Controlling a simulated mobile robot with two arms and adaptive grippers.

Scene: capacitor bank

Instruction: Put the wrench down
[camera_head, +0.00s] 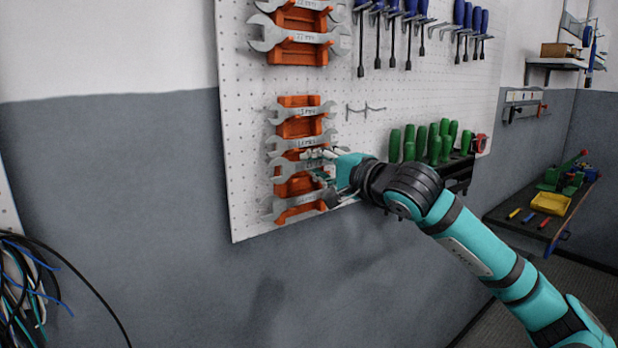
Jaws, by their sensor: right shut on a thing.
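My right gripper (320,164) reaches in from the right to the lower orange wrench holder (299,101) on the white pegboard. It is shut on a silver wrench (284,170), whose open left end shows at the holder's third level. The fingers hide the wrench's right end. I cannot tell whether the wrench rests fully in the holder. Silver wrenches lie across the holder above the gripper, and another wrench (282,206) lies below it. My left gripper is not in view.
The pegboard (243,190) also carries an upper orange holder (297,52) with larger wrenches, blue-handled screwdrivers (409,8) and a rack of green-handled tools (436,140). Cables (22,285) hang at lower left. A workbench (530,224) with a yellow tray stands at right.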

